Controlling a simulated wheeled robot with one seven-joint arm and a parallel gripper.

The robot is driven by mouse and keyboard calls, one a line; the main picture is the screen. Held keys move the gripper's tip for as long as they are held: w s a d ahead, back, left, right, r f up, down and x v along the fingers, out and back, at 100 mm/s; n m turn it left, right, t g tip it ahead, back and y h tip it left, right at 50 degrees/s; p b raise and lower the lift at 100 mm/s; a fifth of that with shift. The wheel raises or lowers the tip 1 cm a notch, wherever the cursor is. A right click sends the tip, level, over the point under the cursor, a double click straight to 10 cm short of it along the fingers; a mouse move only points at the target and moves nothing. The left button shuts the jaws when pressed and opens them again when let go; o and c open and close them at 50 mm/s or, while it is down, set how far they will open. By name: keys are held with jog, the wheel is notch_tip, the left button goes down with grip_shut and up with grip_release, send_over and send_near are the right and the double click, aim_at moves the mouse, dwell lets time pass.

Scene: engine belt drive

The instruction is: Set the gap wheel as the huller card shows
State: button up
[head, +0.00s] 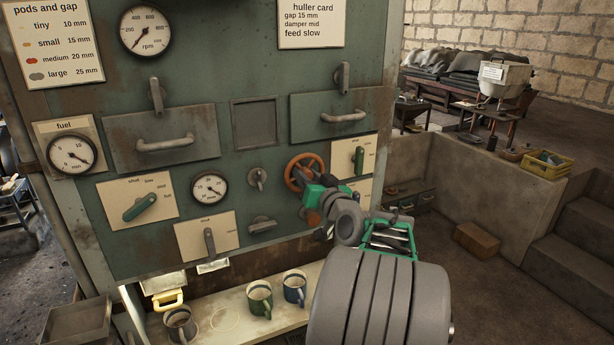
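The huller card (311,23) at the top of the green panel reads gap 15 mm, damper mid, feed slow. An orange-rimmed handwheel (290,171), which looks like the gap wheel, sits right of the panel's middle. My gripper (314,192), with green fingers, is at the wheel's lower right and covers that part of it. I cannot tell whether the fingers are closed on the rim. A round dial (209,188) left of the wheel has a dark needle pointing to the lower right; its marks are too small to read.
The pods and gap chart (60,43) hangs upper left. A green mug (260,299) and a blue mug (294,288) stand on the shelf below.

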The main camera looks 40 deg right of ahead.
grip_shut()
jog(key=shift+f+b, duration=0.15)
jog(key=shift+b, duration=0.3)
